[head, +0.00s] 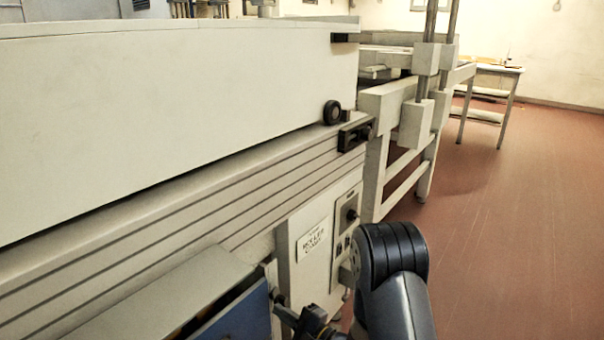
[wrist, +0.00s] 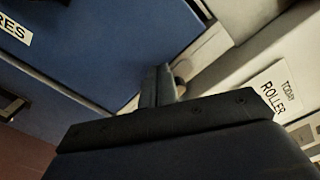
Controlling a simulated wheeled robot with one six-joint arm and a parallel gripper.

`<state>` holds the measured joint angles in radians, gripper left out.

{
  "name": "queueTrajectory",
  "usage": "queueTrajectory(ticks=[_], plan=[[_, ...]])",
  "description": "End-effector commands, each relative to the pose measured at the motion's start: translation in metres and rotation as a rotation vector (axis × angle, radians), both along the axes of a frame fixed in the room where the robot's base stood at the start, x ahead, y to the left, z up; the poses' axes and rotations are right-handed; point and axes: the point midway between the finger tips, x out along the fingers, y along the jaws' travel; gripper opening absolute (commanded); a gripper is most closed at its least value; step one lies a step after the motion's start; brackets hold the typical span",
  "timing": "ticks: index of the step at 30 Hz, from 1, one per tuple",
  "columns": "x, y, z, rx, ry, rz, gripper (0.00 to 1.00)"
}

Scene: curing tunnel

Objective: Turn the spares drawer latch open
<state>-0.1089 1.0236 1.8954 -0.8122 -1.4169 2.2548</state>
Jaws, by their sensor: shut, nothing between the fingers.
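A blue panel (head: 238,318) also shows at the bottom of the head view. My gripper (wrist: 160,84) is shut and empty, at the right edge of the blue front. A small tan and dark piece (wrist: 181,84) shows just right of the fingertips. It may be part of the latch, but the fingers hide most of it. I cannot tell whether they touch it.
A pale cabinet with a label reading "ROLLER" (wrist: 281,90) stands right of the blue front. In the head view, its control panel with a dark knob (head: 351,215) is close beside my arm. The long pale tunnel housing (head: 170,100) fills the left. Red floor (head: 500,240) is clear at right.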

Motion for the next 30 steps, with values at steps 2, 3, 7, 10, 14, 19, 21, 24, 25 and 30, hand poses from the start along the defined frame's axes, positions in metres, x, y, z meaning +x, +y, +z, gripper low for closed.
queueTrajectory(ticks=[2,3,7,10,14,19,21,24,25,30], plan=[[0.0002,0.0001,-0.0002,0.0,0.0,0.0,0.0],[0.0001,0.0,-0.0003,0.0,0.0,-0.001,0.0],[0.0001,0.0,-0.0003,0.0,0.0,-0.001,0.0],[0.0002,-0.0003,-0.0004,0.0,0.001,-0.001,0.0],[0.001,-0.0009,-0.001,0.0,0.001,-0.001,0.0],[0.0023,-0.0021,-0.002,0.0,0.001,-0.001,0.0],[0.003,-0.0026,-0.0024,0.0,0.001,-0.001,0.0],[0.0038,-0.0033,-0.003,0.0,0.001,-0.001,0.0],[0.004,-0.0035,-0.0032,0.0,0.001,-0.001,0.0],[0.0055,-0.0048,-0.0041,0.0,0.001,-0.002,0.0]])
